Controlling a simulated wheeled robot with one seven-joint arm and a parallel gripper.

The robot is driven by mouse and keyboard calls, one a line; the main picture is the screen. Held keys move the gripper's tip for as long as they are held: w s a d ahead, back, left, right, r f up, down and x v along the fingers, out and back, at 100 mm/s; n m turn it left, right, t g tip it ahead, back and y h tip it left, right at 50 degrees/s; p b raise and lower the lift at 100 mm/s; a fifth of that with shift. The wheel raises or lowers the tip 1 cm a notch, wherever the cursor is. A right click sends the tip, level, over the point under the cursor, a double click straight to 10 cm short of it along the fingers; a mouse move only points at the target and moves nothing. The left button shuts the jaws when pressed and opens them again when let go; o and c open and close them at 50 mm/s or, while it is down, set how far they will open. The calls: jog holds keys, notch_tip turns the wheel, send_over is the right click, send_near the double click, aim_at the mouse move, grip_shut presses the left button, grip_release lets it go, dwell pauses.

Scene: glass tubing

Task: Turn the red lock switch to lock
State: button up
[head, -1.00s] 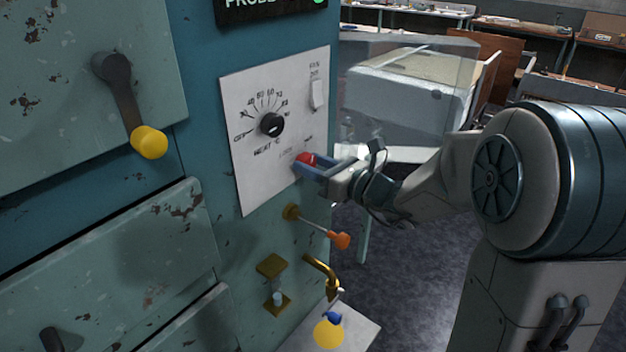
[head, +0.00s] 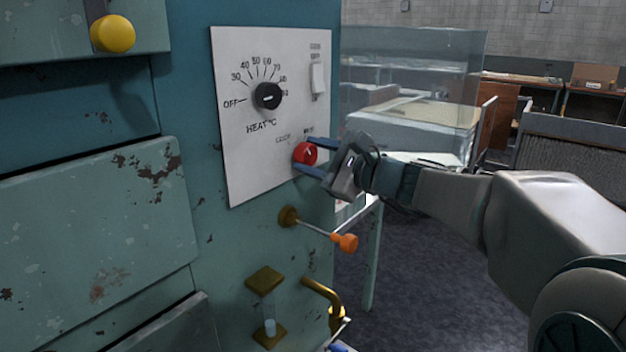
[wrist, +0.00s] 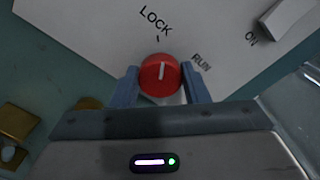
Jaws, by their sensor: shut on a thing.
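The red lock switch (head: 305,153) is a round knob low on the white control panel (head: 240,165). In the wrist view the red knob (wrist: 159,75) has a white line that points up, close to the tick under the LOCK label (wrist: 155,20). The RUN label (wrist: 201,62) is to the right. My gripper (head: 314,156) reaches in from the right, with one blue finger above the knob and one below it. In the wrist view my gripper (wrist: 160,86) has a finger on each side of the knob and is shut on it.
A heat dial (head: 268,96) and a white rocker switch (head: 318,80) are above on the panel. An orange-tipped lever (head: 344,243) and a brass tap (head: 322,296) stick out below my gripper. A clear-walled box (head: 410,80) stands behind.

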jog(key=shift+f+n+b, duration=0.1)
jog(key=shift+n+b, duration=1)
jog(key=shift+b, duration=0.3)
jog(key=o, duration=1)
jog(key=p+v, duration=0.1)
jog(key=v, duration=1.2)
jog(key=shift+s+d, duration=0.2)
jog(key=shift+d, duration=0.1)
